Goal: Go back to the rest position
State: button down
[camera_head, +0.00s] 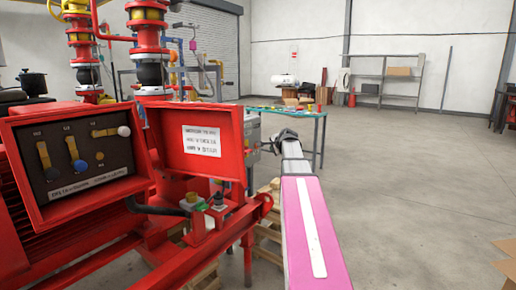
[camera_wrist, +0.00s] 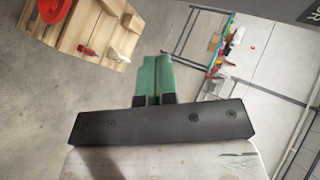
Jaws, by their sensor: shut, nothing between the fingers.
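My gripper shows in the wrist view (camera_wrist: 157,60) as two green fingers side by side, shut and empty. In the head view my arm, with a pink link, reaches forward from the bottom, right of the red pump skid (camera_head: 105,250). My gripper end (camera_head: 282,136) is at the far end of the arm, small and hard to make out, in front of a table. The skid's control box (camera_head: 75,160) is at the left with its red door (camera_head: 200,143) open. Its panel has several levers and knobs.
A green-edged table (camera_head: 318,125) with small items stands beyond my arm. A wooden pallet (camera_wrist: 88,38) with red parts shows in the wrist view. A shelf (camera_head: 383,77) stands at the back wall. The concrete floor (camera_head: 420,180) to the right is clear, with a cardboard box (camera_head: 505,262) at the edge.

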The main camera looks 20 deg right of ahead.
dwell(0.3)
jog(key=s+a+f+n+g, duration=0.35)
jog(key=s+a+f, duration=0.4)
jog(key=f, duration=0.45)
jog(key=s+a+f+n+g, duration=0.3)
jog(key=s+a+f+n, duration=0.3)
jog(key=a+f, duration=0.4)
jog(key=s+a+f+n+g, duration=0.2)
jog(key=s+a+f+n, duration=0.1)
jog(key=s+f, duration=0.4)
jog(key=s+a+f+n+g, duration=0.3)
jog(key=s+f, duration=0.4)
jog(key=s, duration=0.5)
jog(key=shift+a+h, duration=0.4)
jog(key=shift+a, duration=0.35)
jog(key=shift+f+n, duration=0.1)
jog(key=shift+n, duration=0.15)
